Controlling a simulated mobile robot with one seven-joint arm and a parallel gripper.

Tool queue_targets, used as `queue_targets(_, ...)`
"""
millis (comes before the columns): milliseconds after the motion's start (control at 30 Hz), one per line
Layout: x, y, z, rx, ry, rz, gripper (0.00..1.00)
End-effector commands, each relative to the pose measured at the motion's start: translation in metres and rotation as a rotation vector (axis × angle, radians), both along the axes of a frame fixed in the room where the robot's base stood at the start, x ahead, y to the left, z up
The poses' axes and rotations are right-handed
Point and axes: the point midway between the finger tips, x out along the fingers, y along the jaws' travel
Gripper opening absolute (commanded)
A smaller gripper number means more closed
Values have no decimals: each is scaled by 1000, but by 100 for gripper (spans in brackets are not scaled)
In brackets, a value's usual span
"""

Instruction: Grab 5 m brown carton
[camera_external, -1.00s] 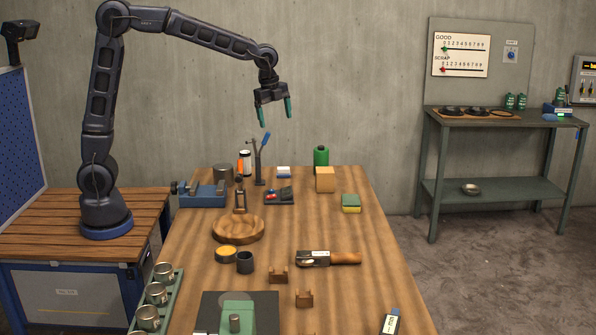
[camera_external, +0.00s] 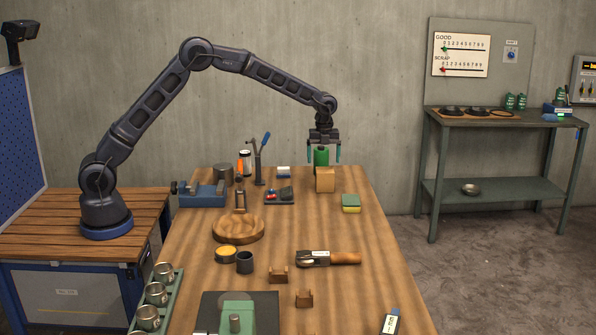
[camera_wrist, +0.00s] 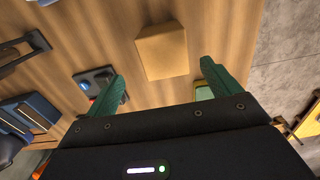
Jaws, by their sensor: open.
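The brown carton (camera_external: 325,180) is a small plain box standing on the wooden table, near its far right. The fingers (camera_wrist: 163,82) also show in the wrist view, apart from the carton. Any print on the carton is too small to read.
A small dark tray (camera_external: 280,196) and a blue vise (camera_external: 203,195) are to the left. Bare wood lies in front of the carton.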

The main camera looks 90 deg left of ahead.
Motion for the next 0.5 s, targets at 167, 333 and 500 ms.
queue_targets(167, 2, 2, -11, -2, 2, -10, 89)
queue_targets(333, 2, 1, -32, -3, 5, -9, 89)
queue_targets(500, 2, 1, -55, -2, 3, -9, 89)
